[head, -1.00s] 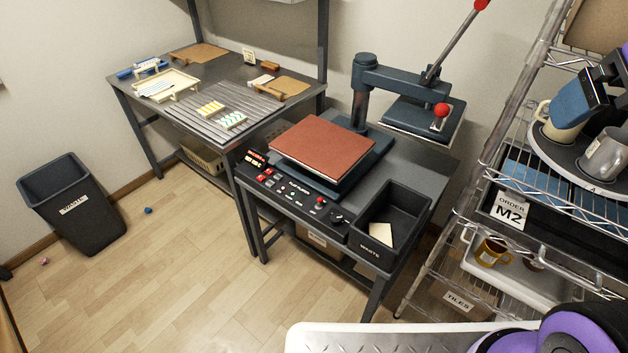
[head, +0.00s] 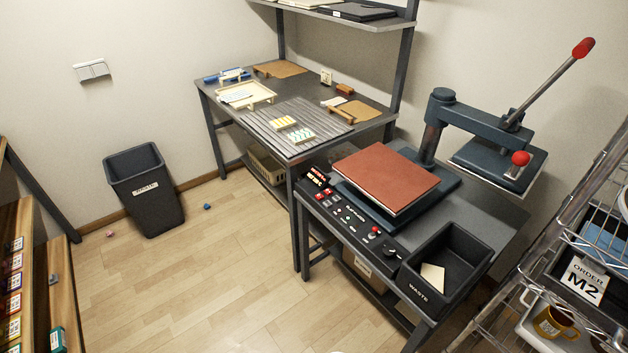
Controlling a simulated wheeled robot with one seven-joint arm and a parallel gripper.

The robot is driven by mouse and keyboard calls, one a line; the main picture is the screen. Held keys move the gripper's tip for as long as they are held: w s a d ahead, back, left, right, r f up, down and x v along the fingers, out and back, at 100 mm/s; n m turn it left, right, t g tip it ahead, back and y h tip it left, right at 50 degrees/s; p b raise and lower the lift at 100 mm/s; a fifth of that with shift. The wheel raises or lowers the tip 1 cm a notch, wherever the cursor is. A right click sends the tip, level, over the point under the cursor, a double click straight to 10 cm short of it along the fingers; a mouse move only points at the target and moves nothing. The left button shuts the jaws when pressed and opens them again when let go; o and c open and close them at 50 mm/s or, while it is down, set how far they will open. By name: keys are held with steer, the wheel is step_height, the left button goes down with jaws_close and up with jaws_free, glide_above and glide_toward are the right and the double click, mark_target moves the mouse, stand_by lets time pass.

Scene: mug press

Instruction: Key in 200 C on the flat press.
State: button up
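The flat press stands on a dark bench to the right of centre in the head view. Its lower bed carries a reddish-brown pad (head: 386,179). Its upper plate (head: 497,164) is swung out to the right, with a long red-tipped lever (head: 548,85) raised. The control panel (head: 350,218) runs along the bench's front edge, with a small lit red display (head: 317,174), several small buttons, a red knob and a black dial (head: 390,252). The display's digits are too small to read. My gripper is not in view.
A black waste tray (head: 448,262) with a pale piece inside sits right of the panel. A wire rack (head: 560,215) stands at the right edge. A worktable (head: 340,138) is behind left. A bin (head: 145,190) stands by the wall. The wooden floor before the bench is mostly clear.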

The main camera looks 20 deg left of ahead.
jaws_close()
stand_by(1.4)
